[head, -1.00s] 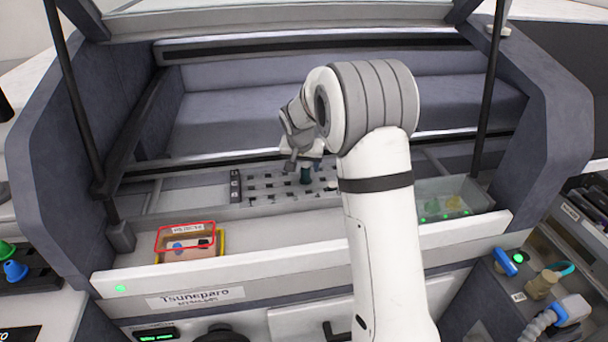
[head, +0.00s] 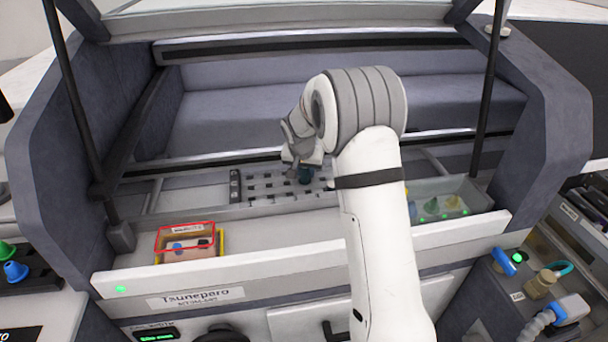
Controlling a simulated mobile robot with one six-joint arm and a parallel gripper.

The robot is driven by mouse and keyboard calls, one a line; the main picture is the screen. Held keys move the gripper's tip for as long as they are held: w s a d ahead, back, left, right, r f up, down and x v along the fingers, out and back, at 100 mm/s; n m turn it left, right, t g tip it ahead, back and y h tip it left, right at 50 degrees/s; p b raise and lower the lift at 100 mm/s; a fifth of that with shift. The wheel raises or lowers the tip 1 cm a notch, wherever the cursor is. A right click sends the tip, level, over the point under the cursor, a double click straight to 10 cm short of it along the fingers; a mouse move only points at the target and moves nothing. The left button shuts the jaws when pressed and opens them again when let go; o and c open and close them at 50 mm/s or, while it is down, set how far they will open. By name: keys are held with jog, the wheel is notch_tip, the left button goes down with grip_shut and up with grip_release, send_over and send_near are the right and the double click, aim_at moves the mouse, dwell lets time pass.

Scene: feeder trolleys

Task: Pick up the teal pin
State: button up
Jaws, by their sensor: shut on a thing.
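The teal pin (head: 305,175) is a small dark teal piece at the slotted grey plate (head: 262,188) inside the machine bay. My gripper (head: 303,166) is right above the plate, with its jaws shut on the upper part of the pin. The jaws and the pin's top overlap in this view, so the grip itself is partly hidden. I cannot tell whether the pin's lower end still touches the plate.
A red-rimmed bin (head: 188,243) with small parts sits at the front left ledge. A clear grey bin (head: 452,198) with coloured pieces stands at the right, partly behind my arm. Dark struts (head: 78,120) flank the bay. The left ledge is mostly clear.

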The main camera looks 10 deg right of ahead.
grip_shut()
jog(key=shift+r, duration=0.1)
notch_tip(320, 180, up, 10)
jog(key=shift+f, duration=0.1)
dwell(0.4)
